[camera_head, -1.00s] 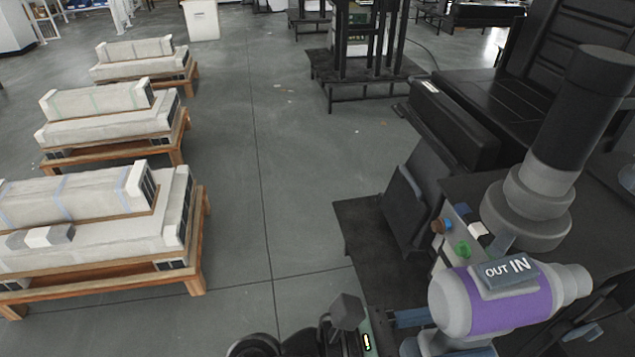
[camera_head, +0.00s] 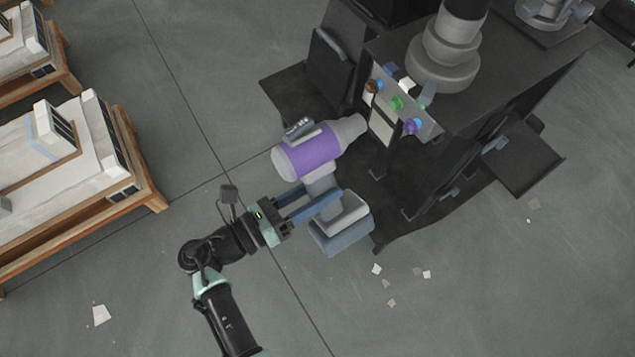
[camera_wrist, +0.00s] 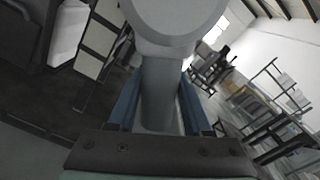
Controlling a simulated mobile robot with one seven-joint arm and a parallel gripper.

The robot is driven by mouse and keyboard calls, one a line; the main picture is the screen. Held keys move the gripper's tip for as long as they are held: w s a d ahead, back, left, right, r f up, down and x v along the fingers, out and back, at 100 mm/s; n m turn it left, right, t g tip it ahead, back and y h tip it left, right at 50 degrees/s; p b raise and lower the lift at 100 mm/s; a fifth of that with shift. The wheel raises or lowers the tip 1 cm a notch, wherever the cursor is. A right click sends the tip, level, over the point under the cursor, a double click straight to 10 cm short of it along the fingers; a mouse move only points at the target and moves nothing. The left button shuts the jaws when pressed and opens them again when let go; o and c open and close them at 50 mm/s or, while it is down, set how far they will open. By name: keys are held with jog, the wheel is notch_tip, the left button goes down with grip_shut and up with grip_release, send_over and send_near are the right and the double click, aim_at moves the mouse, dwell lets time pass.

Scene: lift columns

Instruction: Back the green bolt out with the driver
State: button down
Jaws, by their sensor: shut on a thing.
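The driver (camera_head: 312,150) is a light grey tool with a purple band, a grey nose and a handle ending in a blue-grey battery block. My gripper (camera_head: 318,200) is shut on its handle; the wrist view also shows the grey handle (camera_wrist: 160,95) between the blue fingers. The driver's nose points right, toward a grey panel (camera_head: 428,128) on the dark machine's side. The green bolt (camera_head: 397,103) stands out from this panel, beyond the nose and apart from it. The OUT/IN switch block (camera_head: 299,128) sits on top of the driver, its lettering unreadable now.
A brown-orange knob (camera_head: 374,86) and a purple-and-blue piece (camera_head: 412,126) flank the bolt on the panel. A grey column (camera_head: 443,62) rises from the machine top (camera_head: 500,70). Pallets (camera_head: 148,190) stand left. Open floor lies between.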

jog(key=b+x, duration=0.2)
jog(key=x, duration=0.3)
jog(key=shift+w+d+r+p, duration=0.2)
jog(key=shift+d+r+p, duration=0.05)
jog(key=shift+p, duration=0.1)
jog(key=shift+w+d+f, duration=0.1)
jog(key=shift+w+d, duration=0.2)
jog(key=shift+d, duration=0.05)
jog(key=shift+w+d, duration=0.35)
jog(key=shift+d, duration=0.1)
dwell(1.3)
